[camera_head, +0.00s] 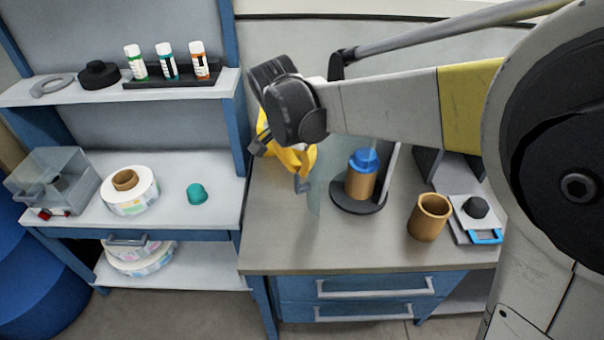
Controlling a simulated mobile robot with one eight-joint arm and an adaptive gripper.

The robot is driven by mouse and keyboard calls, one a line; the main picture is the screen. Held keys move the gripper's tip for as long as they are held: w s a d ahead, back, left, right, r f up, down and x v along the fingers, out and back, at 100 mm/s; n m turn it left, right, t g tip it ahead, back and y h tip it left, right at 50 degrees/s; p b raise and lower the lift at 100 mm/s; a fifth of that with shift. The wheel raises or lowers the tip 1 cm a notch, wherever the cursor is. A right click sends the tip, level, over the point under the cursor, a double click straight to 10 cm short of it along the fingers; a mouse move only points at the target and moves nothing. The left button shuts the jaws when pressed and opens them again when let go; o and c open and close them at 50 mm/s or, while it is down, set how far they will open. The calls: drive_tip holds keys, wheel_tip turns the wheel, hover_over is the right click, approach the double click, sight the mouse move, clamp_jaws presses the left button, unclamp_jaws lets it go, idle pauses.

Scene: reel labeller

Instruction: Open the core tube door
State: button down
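A brown core tube (360,185) with a blue top (364,160) stands upright on a round black base (357,207) on the workbench. A clear, see-through panel (317,195), seemingly the core tube door, stands upright on the left side of this base. I cannot tell clearly whether it is ajar. My yellow gripper (281,166) hangs down just left of the panel, with its two grey fingertips apart. The right fingertip is close to the panel's left edge; whether they touch is not clear. I see nothing held between the fingers. My arm hides part of the area above the tube.
An open brown tube (429,218) and a scale-like device (477,218) stand right of the base. The grey workbench (350,250) is clear in front. A blue-framed shelf on the left holds label reels (131,192), a teal cap (197,194), bottles (168,62) and a clear box (55,180).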

sight(324, 174)
drive_tip(key=s+d+r+n+t+y+p, duration=0.15)
drive_tip(key=s+d+n+y+p, duration=0.35)
drive_tip(key=n, duration=0.6)
drive_tip(key=w+a+f+h+b, duration=0.1)
drive_tip(key=w+a+f+b, duration=0.2)
drive_tip(key=f, duration=0.6)
drive_tip(key=shift+w+a+f+b, duration=0.15)
drive_tip(key=shift+w+b, duration=1.2)
drive_tip(key=shift+w, duration=0.2)
